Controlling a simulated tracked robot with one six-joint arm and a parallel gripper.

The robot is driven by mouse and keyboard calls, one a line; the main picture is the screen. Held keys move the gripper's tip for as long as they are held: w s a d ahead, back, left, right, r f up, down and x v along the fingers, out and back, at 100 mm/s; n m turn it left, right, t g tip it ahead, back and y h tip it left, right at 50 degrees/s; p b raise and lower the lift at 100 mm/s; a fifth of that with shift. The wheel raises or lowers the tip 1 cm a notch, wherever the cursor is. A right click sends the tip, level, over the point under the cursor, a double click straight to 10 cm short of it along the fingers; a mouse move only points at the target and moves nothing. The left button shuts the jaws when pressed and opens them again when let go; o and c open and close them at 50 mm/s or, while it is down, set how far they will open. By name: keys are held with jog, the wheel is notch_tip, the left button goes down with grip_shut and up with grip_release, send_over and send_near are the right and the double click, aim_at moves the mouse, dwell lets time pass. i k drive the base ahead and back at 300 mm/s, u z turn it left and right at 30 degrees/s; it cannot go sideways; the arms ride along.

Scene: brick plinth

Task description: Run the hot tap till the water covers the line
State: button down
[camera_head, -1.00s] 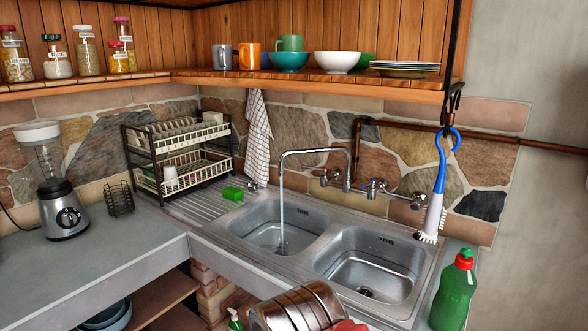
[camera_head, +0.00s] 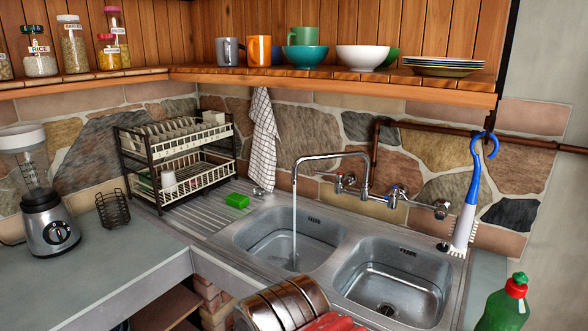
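The chrome tap (camera_head: 330,156) arches over the left basin (camera_head: 262,243) of the double steel sink. A thin stream of water (camera_head: 295,225) runs from its spout into that basin. The tap's left handle (camera_head: 345,182) shows red, and its right handle (camera_head: 397,195) shows blue. The right basin (camera_head: 395,285) has a visible drain and no stream. My gripper's fingertips are not in view.
A ribbed metal shape with red, perhaps mine, covers the sink's front edge. A green bottle (camera_head: 503,310) stands at lower right. A blue-handled brush (camera_head: 467,210) hangs right of the sink. The left counter's front is clear.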

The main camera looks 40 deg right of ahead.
aim_at(339, 175)
jog(key=u, duration=0.45)
jog(key=i, duration=1.15)
jog(key=u, duration=0.4)
